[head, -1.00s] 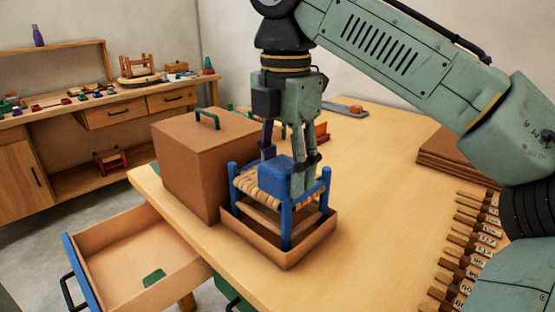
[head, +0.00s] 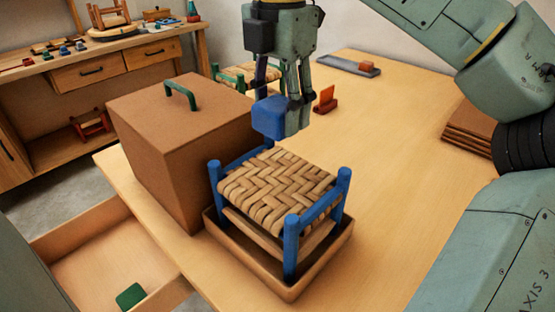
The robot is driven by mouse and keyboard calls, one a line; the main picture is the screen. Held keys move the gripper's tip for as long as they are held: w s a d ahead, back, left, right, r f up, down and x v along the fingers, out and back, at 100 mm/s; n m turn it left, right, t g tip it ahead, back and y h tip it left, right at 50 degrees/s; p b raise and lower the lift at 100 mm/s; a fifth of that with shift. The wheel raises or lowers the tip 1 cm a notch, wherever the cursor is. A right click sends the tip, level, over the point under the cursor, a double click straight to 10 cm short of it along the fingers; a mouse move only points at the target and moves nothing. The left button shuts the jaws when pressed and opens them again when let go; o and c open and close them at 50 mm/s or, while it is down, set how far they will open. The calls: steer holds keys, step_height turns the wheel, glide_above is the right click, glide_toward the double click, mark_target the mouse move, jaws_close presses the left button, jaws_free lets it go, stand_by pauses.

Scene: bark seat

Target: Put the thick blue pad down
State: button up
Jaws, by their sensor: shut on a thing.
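The thick blue pad (head: 270,117) is a small blue block held between the fingers of my gripper (head: 283,108). It hangs in the air above the far side of a small blue stool (head: 291,240) with a woven bark seat (head: 277,190). A gap shows between the pad and the seat. The stool stands upright in a shallow brown tray (head: 330,258) on the table. The gripper's fingers hide part of the pad's right side.
A large brown box (head: 175,140) with a green handle stands left of the stool. Behind are a green woven stool (head: 243,76), an orange piece (head: 326,98) and a grey tray (head: 345,66). An open drawer (head: 95,245) holds a green block (head: 131,295). The table's right middle is clear.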

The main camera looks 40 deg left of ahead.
mark_target(279, 177)
step_height(279, 177, down, 10)
steer(key=shift+r, duration=0.2)
steer(key=shift+f, duration=0.15)
steer(key=o, duration=0.9)
step_height(279, 177, up, 12)
steer(key=shift+r+p, duration=0.2)
steer(key=shift+p, duration=0.1)
stand_by(0.3)
